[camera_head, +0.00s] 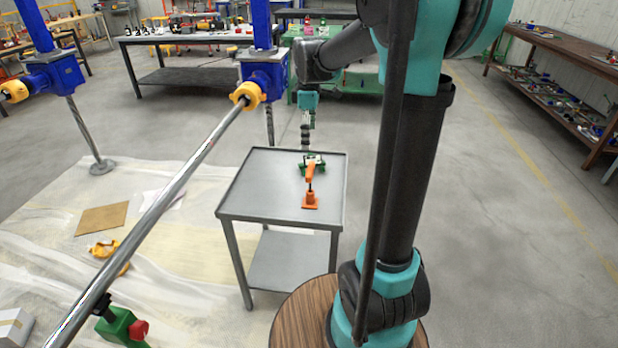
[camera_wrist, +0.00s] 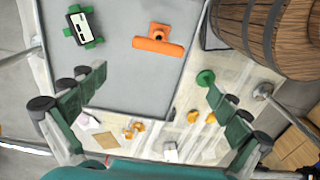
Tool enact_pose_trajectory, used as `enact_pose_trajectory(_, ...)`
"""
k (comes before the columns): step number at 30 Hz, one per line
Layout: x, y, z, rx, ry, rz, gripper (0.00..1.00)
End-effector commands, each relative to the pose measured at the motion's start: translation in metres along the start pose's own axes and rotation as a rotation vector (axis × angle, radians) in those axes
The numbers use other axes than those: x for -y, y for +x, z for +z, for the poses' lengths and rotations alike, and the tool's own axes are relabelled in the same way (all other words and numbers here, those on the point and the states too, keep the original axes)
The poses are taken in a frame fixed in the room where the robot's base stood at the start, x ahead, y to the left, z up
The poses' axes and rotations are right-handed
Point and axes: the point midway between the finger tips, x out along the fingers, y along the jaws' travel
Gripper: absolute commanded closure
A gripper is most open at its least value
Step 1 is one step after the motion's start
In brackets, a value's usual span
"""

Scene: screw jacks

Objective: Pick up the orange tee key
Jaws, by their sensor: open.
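The orange tee key (camera_head: 310,200) stands on the grey metal table (camera_head: 250,196), its foot on the top and its crossbar raised. In the wrist view the orange tee key (camera_wrist: 158,45) lies beyond the fingertips, its crossbar running across the picture, left to right. My gripper (camera_head: 306,140) is above the far edge of the table in the head view, apart from the key. In the wrist view my gripper (camera_wrist: 153,75) has its two green fingers wide apart with nothing between them.
A small green-footed device (camera_head: 313,161) sits on the table behind the key; it also shows in the wrist view (camera_wrist: 80,25). A long steel bar (camera_head: 160,210) and blue screw jacks (camera_head: 262,75) stand to the left. A wooden barrel (camera_head: 303,312) is in front.

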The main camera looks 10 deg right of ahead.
Motion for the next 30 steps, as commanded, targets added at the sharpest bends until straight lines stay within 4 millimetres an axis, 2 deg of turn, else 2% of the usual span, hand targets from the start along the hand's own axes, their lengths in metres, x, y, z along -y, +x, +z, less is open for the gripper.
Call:
enact_pose_trajectory(15,-0.001,0.096,0.0,-0.001,0.003,0.002,0.0)
enact_pose_trajectory(25,-0.002,0.121,0.001,-0.001,0.004,0.002,0.0)
enact_pose_trajectory(30,-0.004,0.145,0.002,-0.001,0.004,0.002,0.0)
